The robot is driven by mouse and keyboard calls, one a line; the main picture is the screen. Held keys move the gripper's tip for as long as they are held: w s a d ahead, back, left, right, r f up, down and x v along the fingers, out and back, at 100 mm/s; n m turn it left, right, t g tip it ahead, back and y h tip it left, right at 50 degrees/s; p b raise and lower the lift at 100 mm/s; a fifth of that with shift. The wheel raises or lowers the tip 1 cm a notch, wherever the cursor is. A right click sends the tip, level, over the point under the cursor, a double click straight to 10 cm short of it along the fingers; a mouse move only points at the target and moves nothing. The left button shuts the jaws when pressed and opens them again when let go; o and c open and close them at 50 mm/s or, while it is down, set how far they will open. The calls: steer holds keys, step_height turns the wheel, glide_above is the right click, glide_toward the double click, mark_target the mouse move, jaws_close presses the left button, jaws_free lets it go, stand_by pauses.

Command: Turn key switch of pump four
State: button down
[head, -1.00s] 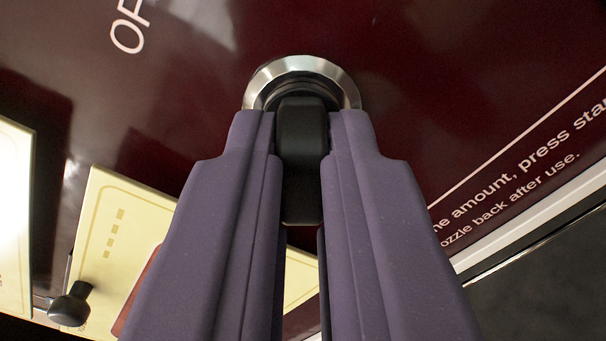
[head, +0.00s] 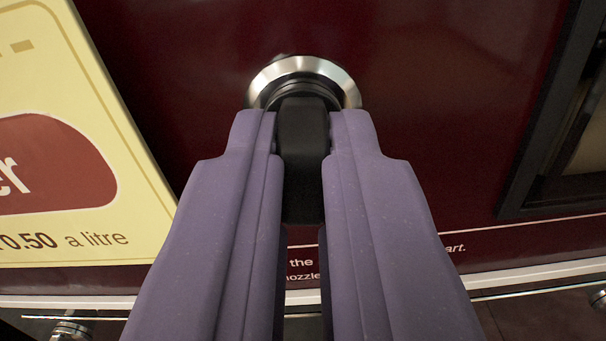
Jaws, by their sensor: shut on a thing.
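The key switch has a round silver collar (head: 342,82) set in a dark red panel (head: 430,90). Its black handle (head: 303,150) sticks out of the collar toward me. My gripper (head: 302,140), with two purple fingers, is shut on the black handle, one finger on each side. The fingertips reach close to the collar. The lower part of the collar is hidden behind the handle and fingers. No pump number shows in this view.
A cream label (head: 120,130) with a red patch and a litre price stands at the left. A dark framed recess (head: 560,130) is at the right. White printed text and a pale strip (head: 540,268) run below the switch.

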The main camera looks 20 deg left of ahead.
steer(key=shift+n+b, duration=0.35)
steer(key=shift+n, duration=0.25)
steer(key=shift+r, duration=0.1)
steer(key=c, duration=1.2)
jaws_free()
steer(key=shift+o, duration=0.2)
steer(key=p+v, duration=0.1)
steer(key=v, duration=0.6)
steer(key=shift+s+p, duration=0.3)
steer(key=shift+s, duration=0.05)
steer(key=shift+d, duration=0.15)
